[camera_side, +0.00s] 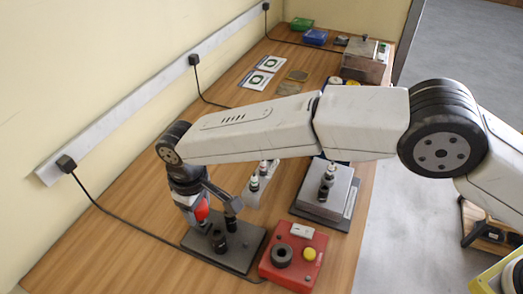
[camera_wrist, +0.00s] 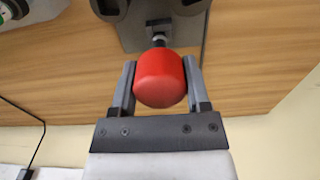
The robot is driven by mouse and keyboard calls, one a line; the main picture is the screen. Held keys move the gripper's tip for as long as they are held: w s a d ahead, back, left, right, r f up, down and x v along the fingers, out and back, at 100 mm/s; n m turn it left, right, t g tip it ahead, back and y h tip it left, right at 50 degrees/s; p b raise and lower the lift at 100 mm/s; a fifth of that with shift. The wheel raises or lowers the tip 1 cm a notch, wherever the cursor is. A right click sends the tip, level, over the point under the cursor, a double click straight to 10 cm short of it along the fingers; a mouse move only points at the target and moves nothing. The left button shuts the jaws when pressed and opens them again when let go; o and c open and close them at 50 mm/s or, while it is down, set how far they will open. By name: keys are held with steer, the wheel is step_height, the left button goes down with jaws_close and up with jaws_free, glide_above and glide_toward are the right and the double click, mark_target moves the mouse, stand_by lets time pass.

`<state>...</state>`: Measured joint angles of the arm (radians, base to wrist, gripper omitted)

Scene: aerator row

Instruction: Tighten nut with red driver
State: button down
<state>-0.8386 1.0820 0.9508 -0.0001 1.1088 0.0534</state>
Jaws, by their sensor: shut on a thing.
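My gripper (camera_side: 212,203) is low over a dark base plate (camera_side: 190,239) at the front of the bench. It is shut on the red driver (camera_side: 202,208). In the wrist view the driver's rounded red handle (camera_wrist: 160,80) sits between both fingers, with a short dark shaft beyond it. The shaft points toward the dark plate (camera_wrist: 132,38). Dark upright posts (camera_side: 218,241) stand on the plate. The nut cannot be made out, and I cannot tell whether the driver tip touches it.
A red box (camera_side: 276,271) with a black socket and yellow button is right of the plate. A grey block (camera_side: 338,208) with fittings stands behind it. A black cable crosses the bench at left. My arm hides part of the middle; bare wood (camera_side: 150,205) shows at left.

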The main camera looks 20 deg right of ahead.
steer(key=shift+r, duration=1.15)
step_height(320, 180, up, 16)
steer(key=f, duration=0.1)
steer(key=d+r+m, duration=0.2)
steer(key=d+m, duration=0.1)
steer(key=d, duration=1.2)
steer(key=s+d+f+m, duration=0.2)
steer(key=s+d, duration=0.3)
steer(key=d, duration=0.7)
steer(key=shift+w+a+f, duration=0.1)
steer(key=shift+a+f, duration=0.05)
steer(key=shift+f, duration=1.1)
steer(key=shift+w+a+f, duration=0.1)
steer(key=shift+f, duration=1.1)
steer(key=shift+f, duration=0.1)
steer(key=shift+f, duration=2.45)
steer(key=shift+f, duration=1.1)
